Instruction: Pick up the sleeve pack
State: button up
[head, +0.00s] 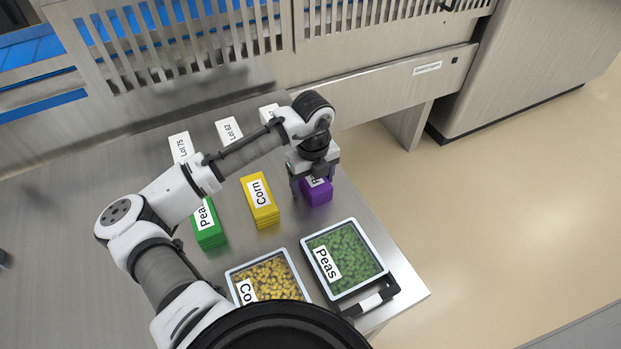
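Three stacks of flat sleeve packs stand in a row on the steel table: a green one labelled Peas (209,228), a yellow one labelled Corn (261,205) and a purple one (318,194). The purple one's label is mostly hidden by my gripper. My gripper (314,180) points down right over the purple stack, with its fingers apart at the left and right of the top. I cannot tell whether the fingers touch it.
Trays of corn (232,274) and peas (383,263) stand at the front; the peas tray is by a black handled frame (376,299). White lot-labelled blocks (228,131) stand behind the stacks. A slatted steel machine guard (200,45) borders the back.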

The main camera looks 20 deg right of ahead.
jog(key=c, duration=1.1)
jog(key=shift+r, duration=0.1)
notch_tip(320, 180, up, 20)
jog(key=shift+f+b, duration=0.1)
jog(key=shift+b, duration=0.55)
